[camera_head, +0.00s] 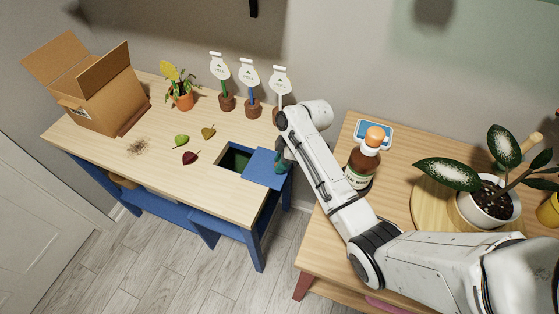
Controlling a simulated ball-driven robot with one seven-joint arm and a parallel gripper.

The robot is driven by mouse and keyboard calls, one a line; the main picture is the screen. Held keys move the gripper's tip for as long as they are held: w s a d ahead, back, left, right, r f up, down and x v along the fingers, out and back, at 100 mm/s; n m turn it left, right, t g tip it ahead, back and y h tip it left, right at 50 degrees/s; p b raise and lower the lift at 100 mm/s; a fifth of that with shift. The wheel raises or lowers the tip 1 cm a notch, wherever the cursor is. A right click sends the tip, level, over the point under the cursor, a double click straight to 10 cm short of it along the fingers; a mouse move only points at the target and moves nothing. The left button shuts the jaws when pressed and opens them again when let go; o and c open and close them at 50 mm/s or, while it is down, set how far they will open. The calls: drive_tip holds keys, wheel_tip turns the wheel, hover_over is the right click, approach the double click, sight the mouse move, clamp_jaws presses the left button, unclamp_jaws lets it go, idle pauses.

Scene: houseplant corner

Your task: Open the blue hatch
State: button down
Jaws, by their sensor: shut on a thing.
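The blue hatch (262,169) is a flat square panel at the right end of the wooden table (150,145). It lies to the right of a dark opening (233,158) in the tabletop, which is partly uncovered and shows a green inside. My gripper (282,163) is at the right edge of the hatch, shut on a part of it. My arm hides most of the fingers and the hatch's handle.
A brown bottle (360,168) and a potted plant (490,203) stand on the right table, close to my arm. An open cardboard box (100,95) stands far left.

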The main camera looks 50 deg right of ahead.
drive_tip(key=shift+s+d, duration=0.1)
drive_tip(key=shift+s, duration=0.05)
drive_tip(key=c, duration=0.9)
unclamp_jaws()
drive_tip(key=shift+o, duration=0.2)
drive_tip(key=v, duration=1)
drive_tip(key=shift+r+b, duration=0.35)
drive_tip(key=shift+r, duration=0.05)
